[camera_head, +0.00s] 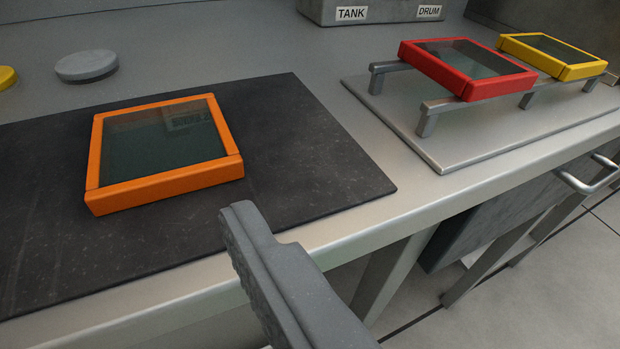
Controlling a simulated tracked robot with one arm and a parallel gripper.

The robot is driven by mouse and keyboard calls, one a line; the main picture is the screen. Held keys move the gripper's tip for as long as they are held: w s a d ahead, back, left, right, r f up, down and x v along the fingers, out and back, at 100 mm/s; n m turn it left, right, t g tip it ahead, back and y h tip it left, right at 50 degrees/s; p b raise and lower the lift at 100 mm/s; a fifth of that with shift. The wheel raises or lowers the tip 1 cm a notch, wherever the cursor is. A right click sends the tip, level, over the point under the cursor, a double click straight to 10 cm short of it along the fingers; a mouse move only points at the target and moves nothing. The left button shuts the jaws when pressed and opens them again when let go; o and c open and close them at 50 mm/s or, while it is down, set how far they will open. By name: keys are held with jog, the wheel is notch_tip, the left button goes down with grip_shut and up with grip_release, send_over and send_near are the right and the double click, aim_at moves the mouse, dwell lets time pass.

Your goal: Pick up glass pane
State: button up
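A glass pane in an orange frame (164,148) lies flat on a dark mat (310,160) at the left of the bench. A glass pane in a red frame (465,68) and one in a yellow frame (552,55) rest on a raised metal rack (433,112) at the right. My gripper (250,222) reaches in from the bottom edge as a grey finger. Its tip is to the right of and nearer than the orange frame, apart from it in the picture. I cannot make out a separate second finger. No pane is seen held.
The rack stands on a metal plate (475,140). A grey box labelled TANK and DRUM (385,10) stands at the back. A grey disc (87,65) and a yellow disc (7,78) are behind the mat. The bench's front edge (400,215) runs below the mat, with a handle (590,180) at right.

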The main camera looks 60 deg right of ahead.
notch_tip(320, 180, down, 2)
jog(key=s+d+h, duration=0.1)
jog(key=s+d, duration=0.1)
jog(key=b, duration=0.1)
send_near(159, 142)
jog(key=x, duration=0.4)
jog(key=shift+w, duration=0.15)
jog(key=shift+b+x, duration=0.85)
jog(key=shift+x, duration=1.4)
jog(key=shift+w+d+f, duration=0.1)
jog(key=shift+w+d, duration=0.15)
jog(key=shift+c, duration=0.3)
jog(key=c, duration=1)
